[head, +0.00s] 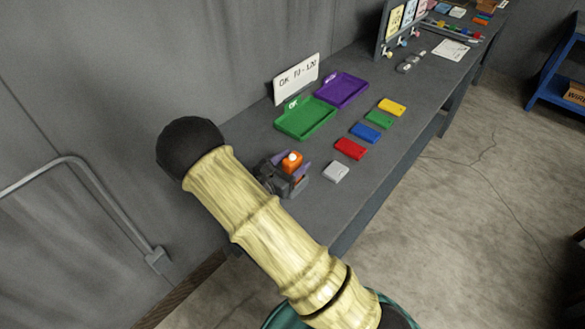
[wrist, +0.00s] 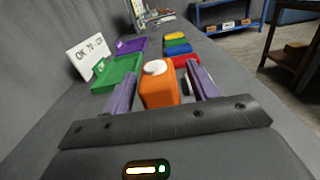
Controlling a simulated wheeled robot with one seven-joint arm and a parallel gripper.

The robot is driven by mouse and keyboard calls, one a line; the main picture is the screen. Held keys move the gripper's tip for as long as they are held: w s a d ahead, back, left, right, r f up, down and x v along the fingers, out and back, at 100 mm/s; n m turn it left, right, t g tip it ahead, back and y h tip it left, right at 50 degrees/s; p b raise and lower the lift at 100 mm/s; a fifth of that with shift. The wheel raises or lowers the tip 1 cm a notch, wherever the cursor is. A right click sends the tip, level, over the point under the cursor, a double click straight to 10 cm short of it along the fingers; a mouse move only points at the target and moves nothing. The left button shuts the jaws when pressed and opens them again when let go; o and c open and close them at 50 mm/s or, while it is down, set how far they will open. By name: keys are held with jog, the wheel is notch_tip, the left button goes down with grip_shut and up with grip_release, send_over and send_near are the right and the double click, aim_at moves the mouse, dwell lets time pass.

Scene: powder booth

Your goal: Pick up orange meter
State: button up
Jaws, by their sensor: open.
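The orange meter (wrist: 158,88) is a small upright orange block with a round white dial (wrist: 155,67) on it. It stands on the grey bench between the two purple fingers of my gripper (wrist: 160,92) in the wrist view. The fingers are open, with a visible gap on each side of the meter. In the head view the meter (head: 291,161) shows as an orange patch at my gripper (head: 290,170), partly hidden by the fingers. Its lower part is hidden by my gripper in both views.
A white block (head: 336,171) lies close by on the bench. Red (head: 350,148), blue (head: 366,132), green (head: 379,118) and yellow (head: 392,106) blocks line up beyond it. A green tray (head: 304,119), a purple tray (head: 342,90) and a white sign (head: 297,78) stand near the wall.

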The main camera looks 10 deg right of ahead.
dwell(0.5)
jog(key=c, duration=1.1)
jog(key=shift+c, duration=0.2)
jog(key=shift+r, duration=0.15)
notch_tip(320, 180, up, 10)
jog(key=shift+f+b, duration=0.1)
jog(key=shift+b, duration=0.6)
